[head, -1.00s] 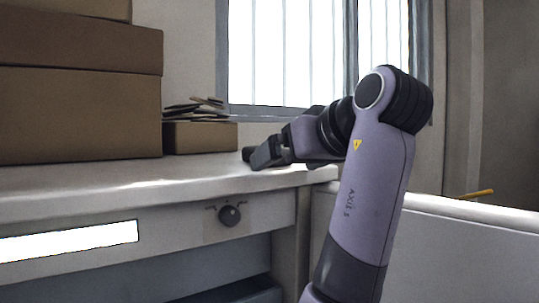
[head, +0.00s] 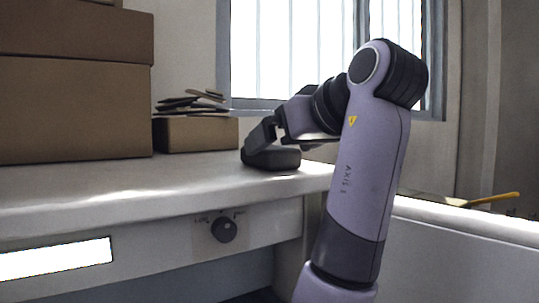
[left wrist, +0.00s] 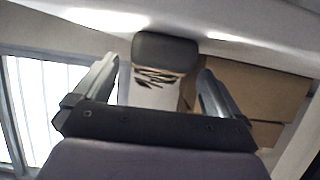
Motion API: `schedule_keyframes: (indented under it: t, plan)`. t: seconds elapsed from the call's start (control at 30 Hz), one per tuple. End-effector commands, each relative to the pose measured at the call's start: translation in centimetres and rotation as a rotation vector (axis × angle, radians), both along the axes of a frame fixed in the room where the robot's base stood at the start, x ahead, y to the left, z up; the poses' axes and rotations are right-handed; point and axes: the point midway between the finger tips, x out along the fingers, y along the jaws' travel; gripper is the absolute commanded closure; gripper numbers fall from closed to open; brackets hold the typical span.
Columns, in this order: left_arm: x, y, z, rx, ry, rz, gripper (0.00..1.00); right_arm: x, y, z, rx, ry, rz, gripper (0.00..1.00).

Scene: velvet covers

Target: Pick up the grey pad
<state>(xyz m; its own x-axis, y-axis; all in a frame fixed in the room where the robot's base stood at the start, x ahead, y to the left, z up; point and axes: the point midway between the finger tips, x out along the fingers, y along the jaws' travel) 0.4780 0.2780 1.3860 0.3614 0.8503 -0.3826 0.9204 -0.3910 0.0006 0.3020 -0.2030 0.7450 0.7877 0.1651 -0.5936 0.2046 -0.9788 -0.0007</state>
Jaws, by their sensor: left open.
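The grey pad (head: 284,159) is a dark, rounded block lying on the white worktop near its right end. In the left wrist view the pad (left wrist: 165,52) shows ahead of the fingers, between their lines. My left gripper (head: 260,136) is just above the pad, tilted down towards it. In the left wrist view the gripper (left wrist: 158,70) has its fingers spread wide with nothing between them. The head view does not show clearly whether a finger touches the pad. My right gripper is not in view.
Large cardboard boxes (head: 75,108) are stacked on the left of the worktop (head: 110,190). A smaller box (head: 195,134) with flat dark pieces (head: 190,103) on top stands behind the pad. A window (head: 290,50) is behind. The worktop's front left is clear.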

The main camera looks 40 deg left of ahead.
Motion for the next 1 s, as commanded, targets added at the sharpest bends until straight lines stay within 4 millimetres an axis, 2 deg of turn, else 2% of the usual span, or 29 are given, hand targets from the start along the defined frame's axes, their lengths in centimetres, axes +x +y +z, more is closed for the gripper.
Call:
schedule_keyframes:
  t: [0.3,0.53,0.57,0.7,0.73,1.0]
  plan:
    - [1.6,3.9,-1.3,0.000,0.003,0.002,0.01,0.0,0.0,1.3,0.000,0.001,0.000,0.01]
    - [1.7,4.1,-1.5,0.001,0.002,-0.001,0.01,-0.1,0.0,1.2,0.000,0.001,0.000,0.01]
    - [1.7,4.1,-1.5,0.001,0.002,-0.001,0.08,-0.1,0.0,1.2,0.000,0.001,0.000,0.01]
    - [1.7,4.1,-1.5,0.001,0.002,0.000,0.53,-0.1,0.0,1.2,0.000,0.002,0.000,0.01]
    - [1.7,4.1,-1.5,0.001,0.002,0.000,0.59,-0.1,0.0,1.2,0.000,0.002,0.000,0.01]
    - [1.7,4.1,-1.4,0.001,0.000,0.000,0.59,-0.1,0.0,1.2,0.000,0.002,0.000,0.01]
